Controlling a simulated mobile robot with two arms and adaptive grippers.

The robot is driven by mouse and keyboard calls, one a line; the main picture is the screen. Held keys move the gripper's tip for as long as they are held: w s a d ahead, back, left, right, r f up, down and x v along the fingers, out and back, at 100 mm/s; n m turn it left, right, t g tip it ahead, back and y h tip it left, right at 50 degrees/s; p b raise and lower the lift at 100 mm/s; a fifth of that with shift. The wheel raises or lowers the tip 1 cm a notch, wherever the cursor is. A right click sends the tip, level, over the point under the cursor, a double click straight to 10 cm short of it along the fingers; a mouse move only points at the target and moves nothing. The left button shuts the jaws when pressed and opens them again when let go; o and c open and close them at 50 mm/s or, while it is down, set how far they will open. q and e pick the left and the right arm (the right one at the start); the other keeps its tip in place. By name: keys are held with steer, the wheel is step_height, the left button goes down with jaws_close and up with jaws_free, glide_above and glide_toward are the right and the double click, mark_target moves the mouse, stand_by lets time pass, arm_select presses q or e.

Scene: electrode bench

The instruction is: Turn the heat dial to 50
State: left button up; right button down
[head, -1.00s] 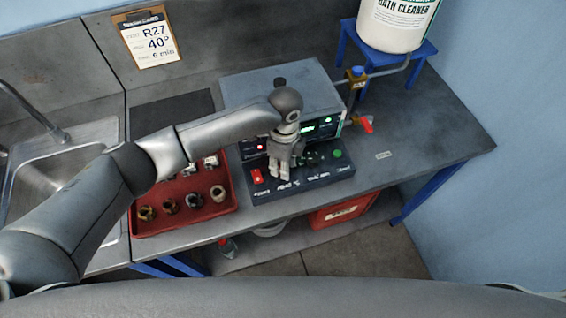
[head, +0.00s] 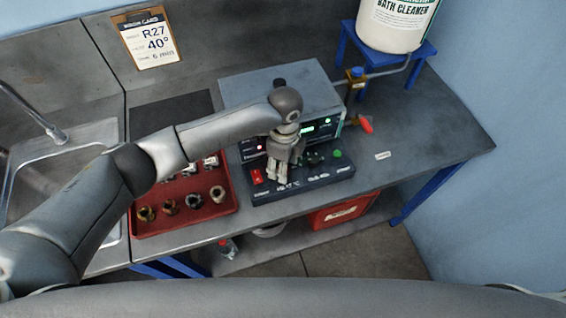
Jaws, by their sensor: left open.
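The grey bath unit (head: 283,82) stands on the bench, with a dark control panel (head: 312,183) along its front. The panel carries a red switch (head: 257,177), dark knobs (head: 315,158) and a green button (head: 337,154). A green lit display (head: 318,129) shows above it. My left gripper (head: 277,176) is open and points down over the left part of the panel, just right of the red switch. It hides what lies under it, so I cannot tell whether it touches a dial. The panel lettering is too small to read surely. My right gripper is not in view.
A red tray (head: 226,203) with several small fittings lies left of the panel. A red-handled valve (head: 365,124) sticks out at the right. A bath cleaner container (head: 392,25) stands on a blue stand (head: 421,52). A card reads R27, 40° (head: 152,40). The bench's right end is mostly clear.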

arm_select(q)
steer(key=shift+r, duration=0.15)
step_height(320, 180, up, 12)
steer(key=shift+w+d, duration=0.15)
steer(key=shift+w, duration=0.05)
steer(key=shift+f, duration=0.2)
stand_by(0.5)
